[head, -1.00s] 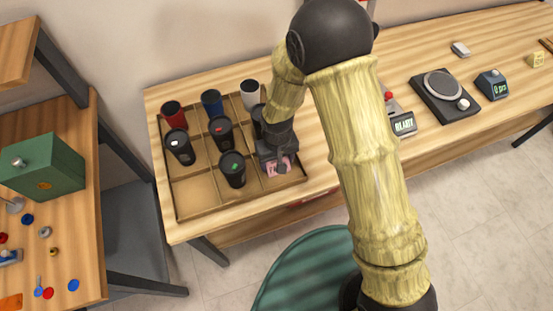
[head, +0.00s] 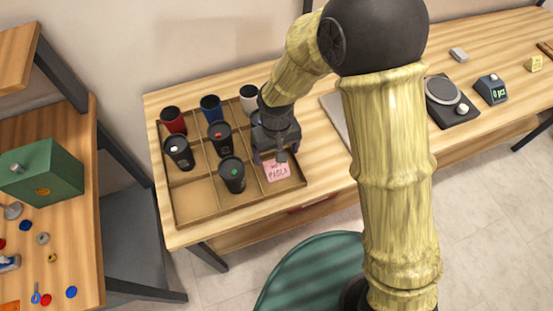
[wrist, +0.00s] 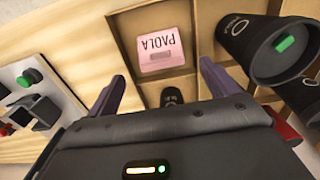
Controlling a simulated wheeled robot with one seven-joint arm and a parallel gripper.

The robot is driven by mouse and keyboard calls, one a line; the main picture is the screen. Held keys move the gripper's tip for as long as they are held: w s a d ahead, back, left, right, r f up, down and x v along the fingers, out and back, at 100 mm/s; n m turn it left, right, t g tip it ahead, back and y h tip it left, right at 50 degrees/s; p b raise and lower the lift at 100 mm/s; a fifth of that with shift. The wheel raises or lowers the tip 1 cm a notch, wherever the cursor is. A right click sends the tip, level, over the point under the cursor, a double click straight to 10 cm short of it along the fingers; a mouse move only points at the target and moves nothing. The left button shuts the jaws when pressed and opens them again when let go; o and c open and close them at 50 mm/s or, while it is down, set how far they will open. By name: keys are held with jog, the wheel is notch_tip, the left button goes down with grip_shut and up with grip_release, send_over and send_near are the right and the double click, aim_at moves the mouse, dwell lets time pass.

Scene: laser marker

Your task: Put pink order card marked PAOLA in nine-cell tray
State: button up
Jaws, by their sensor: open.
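The pink card marked PAOLA (head: 277,171) lies flat in the front right cell of the nine-cell tray (head: 205,215). It also shows in the wrist view (wrist: 160,46), inside its cell with bare tray floor around it. My gripper (head: 276,157) is just behind and above the card, apart from it. In the wrist view my gripper (wrist: 162,85) has its two purple fingers wide apart with nothing held between them.
The tray holds several lidded tumblers: red (head: 173,121), blue (head: 211,108), white (head: 249,97) and black ones. A black tumbler with a green mark (head: 232,175) stands close left of the card's cell. A scale (head: 446,99) stands farther right on the bench.

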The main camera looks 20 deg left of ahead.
aim_at(277, 165)
notch_tip(277, 165, up, 4)
jog(key=shift+r, duration=0.1)
dwell(0.8)
jog(key=w+d+r+m+t, duration=0.1)
jog(key=w+d+r+m, duration=0.1)
jog(key=d, duration=0.6)
jog(key=w+d+r+m, duration=0.2)
jog(key=d+r, duration=0.1)
jog(key=d, duration=0.6)
jog(key=s+d+r+m, duration=0.1)
jog(key=s+d+m, duration=0.1)
jog(key=d, duration=0.4)
jog(key=s+d+m+t, duration=0.1)
jog(key=s+d+m, duration=0.1)
jog(key=d, duration=0.5)
jog(key=shift+s+r+t, duration=0.3)
jog(key=shift+s+r, duration=0.1)
jog(key=shift+s, duration=0.05)
